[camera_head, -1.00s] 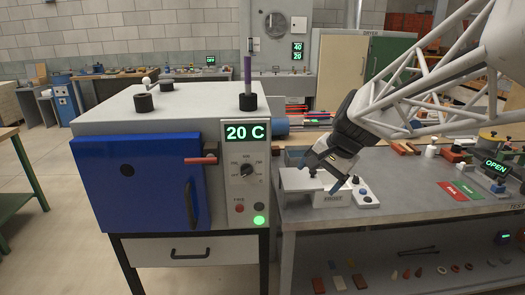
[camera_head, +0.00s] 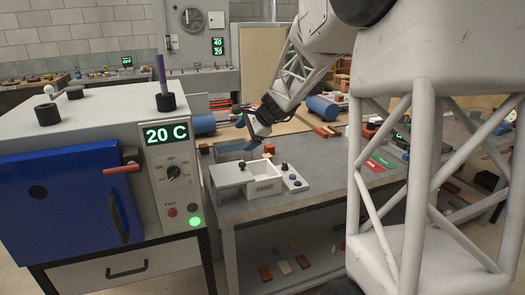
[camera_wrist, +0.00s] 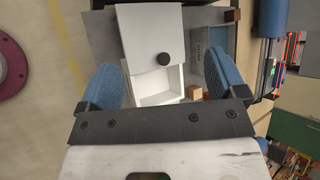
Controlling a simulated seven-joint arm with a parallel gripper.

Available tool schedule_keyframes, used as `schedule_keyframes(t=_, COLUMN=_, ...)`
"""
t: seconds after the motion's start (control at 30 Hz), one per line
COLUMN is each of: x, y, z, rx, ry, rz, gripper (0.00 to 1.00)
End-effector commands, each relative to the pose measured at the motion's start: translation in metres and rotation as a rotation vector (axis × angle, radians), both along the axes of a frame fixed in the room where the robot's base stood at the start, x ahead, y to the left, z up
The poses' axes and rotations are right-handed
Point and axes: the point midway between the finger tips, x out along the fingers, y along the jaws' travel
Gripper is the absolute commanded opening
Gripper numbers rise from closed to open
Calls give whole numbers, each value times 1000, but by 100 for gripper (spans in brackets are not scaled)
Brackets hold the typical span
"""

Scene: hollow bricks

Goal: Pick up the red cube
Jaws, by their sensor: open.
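My gripper (camera_head: 247,130) is open and empty. It hangs above the bench, just behind the white box with a FROST label (camera_head: 264,187). In the wrist view my gripper's blue fingers (camera_wrist: 160,65) stand wide apart over that box, whose white lid (camera_wrist: 148,35) has a black knob and leaves part of a white compartment uncovered. A small reddish block (camera_head: 269,149) sits behind the box. A second dark reddish block (camera_head: 204,148) lies further left. The wrist view shows a dark red-brown block (camera_wrist: 232,15) and a tan-orange block (camera_wrist: 194,92). I cannot tell which is the red cube.
A grey tray (camera_wrist: 207,45) lies beside the box. The blue-doored oven (camera_head: 65,200) showing 20 C stands left of the bench. A blue cylinder (camera_head: 322,108) and red-brown blocks (camera_head: 326,132) lie further back. Red and green pads (camera_head: 375,167) lie on the right.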

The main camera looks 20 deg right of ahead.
Motion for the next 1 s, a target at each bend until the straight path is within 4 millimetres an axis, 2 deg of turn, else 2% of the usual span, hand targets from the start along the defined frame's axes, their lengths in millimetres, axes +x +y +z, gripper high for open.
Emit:
schedule_keyframes(t=0.1, x=29, y=-16, z=-11, rx=58, ry=14, rz=-69, gripper=90)
schedule_keyframes(t=0.5, x=119, y=-71, z=-51, rx=258, ry=54, rz=-296, gripper=90)
schedule_keyframes(t=1.0, x=215, y=-155, z=-119, rx=518, ry=101, rz=-575, gripper=90)
